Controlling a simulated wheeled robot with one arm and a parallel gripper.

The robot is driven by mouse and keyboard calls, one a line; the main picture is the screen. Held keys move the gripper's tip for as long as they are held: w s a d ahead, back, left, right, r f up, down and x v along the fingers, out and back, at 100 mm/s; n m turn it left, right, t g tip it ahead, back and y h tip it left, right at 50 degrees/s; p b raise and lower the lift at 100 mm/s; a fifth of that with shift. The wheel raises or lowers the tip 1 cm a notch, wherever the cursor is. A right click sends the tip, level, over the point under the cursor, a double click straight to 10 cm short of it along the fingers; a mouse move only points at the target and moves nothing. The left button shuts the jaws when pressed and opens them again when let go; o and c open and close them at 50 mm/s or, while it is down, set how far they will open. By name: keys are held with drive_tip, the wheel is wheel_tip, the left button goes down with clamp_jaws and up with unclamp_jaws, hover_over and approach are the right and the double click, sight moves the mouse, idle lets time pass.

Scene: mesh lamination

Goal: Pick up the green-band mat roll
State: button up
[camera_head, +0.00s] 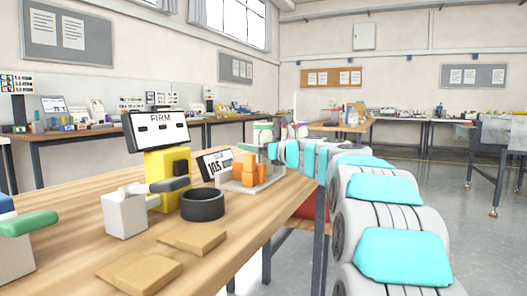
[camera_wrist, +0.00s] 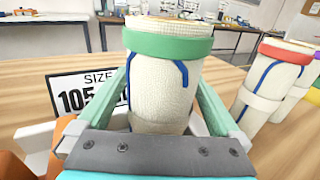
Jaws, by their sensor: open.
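The green-band mat roll (camera_wrist: 160,90) stands upright in the middle of the wrist view, cream mesh with a green band near its top and a blue line down its side. My gripper (camera_wrist: 160,82) is open, with one finger on each side of the roll. I cannot tell whether either finger touches it. The roll's lower end is hidden behind my gripper's body. In the head view the green-band roll (camera_head: 263,127) shows small at the far end of the wooden bench, beside my arm's end.
A red-band roll (camera_wrist: 275,78) stands to the right, with another roll partly behind it. A size sign (camera_wrist: 75,92) is at the left. In the head view, orange blocks (camera_head: 248,170), a black ring (camera_head: 202,204) and a yellow machine (camera_head: 165,170) stand on the bench (camera_head: 75,205).

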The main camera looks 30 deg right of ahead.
drive_tip(key=shift+c, duration=0.2)
clamp_jaws()
idle(0.6)
drive_tip(key=shift+r, duration=0.1)
